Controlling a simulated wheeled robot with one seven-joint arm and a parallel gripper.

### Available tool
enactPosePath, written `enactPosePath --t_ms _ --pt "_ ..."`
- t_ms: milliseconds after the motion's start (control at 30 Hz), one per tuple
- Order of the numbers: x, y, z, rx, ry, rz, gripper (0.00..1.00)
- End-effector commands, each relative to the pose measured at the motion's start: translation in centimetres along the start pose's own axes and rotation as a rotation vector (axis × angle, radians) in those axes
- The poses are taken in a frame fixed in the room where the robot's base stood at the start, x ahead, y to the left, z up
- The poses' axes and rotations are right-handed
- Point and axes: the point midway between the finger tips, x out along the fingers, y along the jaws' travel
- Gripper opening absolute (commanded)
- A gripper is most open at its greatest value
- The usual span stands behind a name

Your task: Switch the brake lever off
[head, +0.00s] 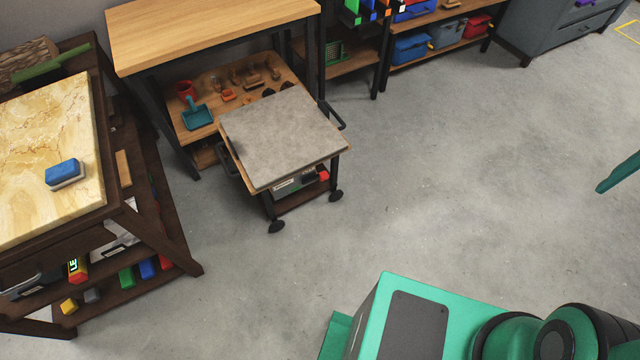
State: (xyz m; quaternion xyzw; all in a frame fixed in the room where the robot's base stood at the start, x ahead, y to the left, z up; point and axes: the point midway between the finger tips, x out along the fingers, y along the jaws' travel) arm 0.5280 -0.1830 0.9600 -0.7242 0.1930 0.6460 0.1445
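A small wheeled cart with a grey stone-like top (282,135) stands left of centre, in front of a wooden workbench. Two black caster wheels show under its near side: the near caster (277,226) and the right caster (336,196). No brake lever can be made out; if one is on the casters, it is too small to tell its position. My gripper is not in view. Green and black parts of my own body fill the bottom right.
A dark wooden stand with a marble top (45,150) and a blue sponge (62,171) stands at the left. The wooden workbench (200,30) is behind the cart. A teal piece (618,176) juts in at the right edge. The middle floor is clear.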

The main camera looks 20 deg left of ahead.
Motion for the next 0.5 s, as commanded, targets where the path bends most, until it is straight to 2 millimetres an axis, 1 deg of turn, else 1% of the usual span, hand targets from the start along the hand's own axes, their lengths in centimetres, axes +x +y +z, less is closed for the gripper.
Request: enactPosePath --t_ms 33,100,167,200,267,300,367,400,467,500 --pt "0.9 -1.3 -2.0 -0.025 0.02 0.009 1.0" --pt "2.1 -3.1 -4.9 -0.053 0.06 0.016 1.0" --pt "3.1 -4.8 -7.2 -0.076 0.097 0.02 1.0" --pt "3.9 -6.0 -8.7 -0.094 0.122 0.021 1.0" --pt "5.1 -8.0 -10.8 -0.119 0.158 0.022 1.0" --pt "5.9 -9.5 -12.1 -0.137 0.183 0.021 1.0" --pt "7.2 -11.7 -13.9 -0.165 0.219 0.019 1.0" --pt "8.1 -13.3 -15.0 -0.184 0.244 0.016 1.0" --pt "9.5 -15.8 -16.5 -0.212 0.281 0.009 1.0" --pt "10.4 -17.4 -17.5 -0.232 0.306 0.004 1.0"
